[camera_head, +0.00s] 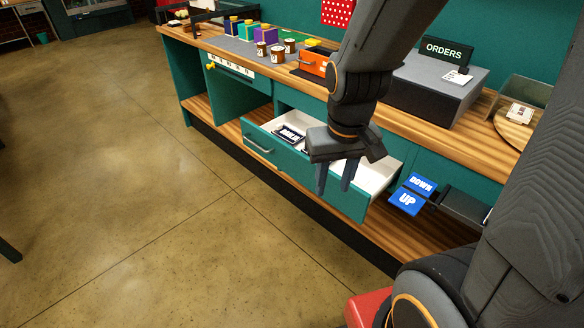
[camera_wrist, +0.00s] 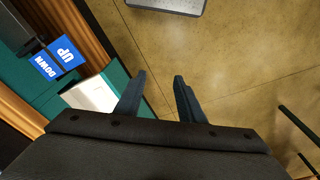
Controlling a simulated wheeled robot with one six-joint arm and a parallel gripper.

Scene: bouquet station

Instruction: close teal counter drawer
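The teal counter drawer (camera_head: 301,170) is pulled out from the wooden-topped counter. Its white inside shows, with a dark labelled item (camera_head: 289,134) lying in its left part. A metal bar handle (camera_head: 258,145) is on the left part of its front. My gripper (camera_head: 335,178) points down in front of the drawer's right half and hides part of it; its fingers are apart with nothing between them. In the wrist view my gripper (camera_wrist: 160,95) is open over the floor, and a corner of the drawer (camera_wrist: 100,93) shows left of the fingers. I cannot tell whether they touch.
Blue UP and DOWN signs (camera_head: 407,202) stick out right of the drawer. The wooden countertop (camera_head: 400,118) holds an orange box (camera_head: 313,63), brown cups (camera_head: 277,54) and a grey box with an ORDERS sign (camera_head: 446,51). The floor (camera_head: 150,190) in front is clear.

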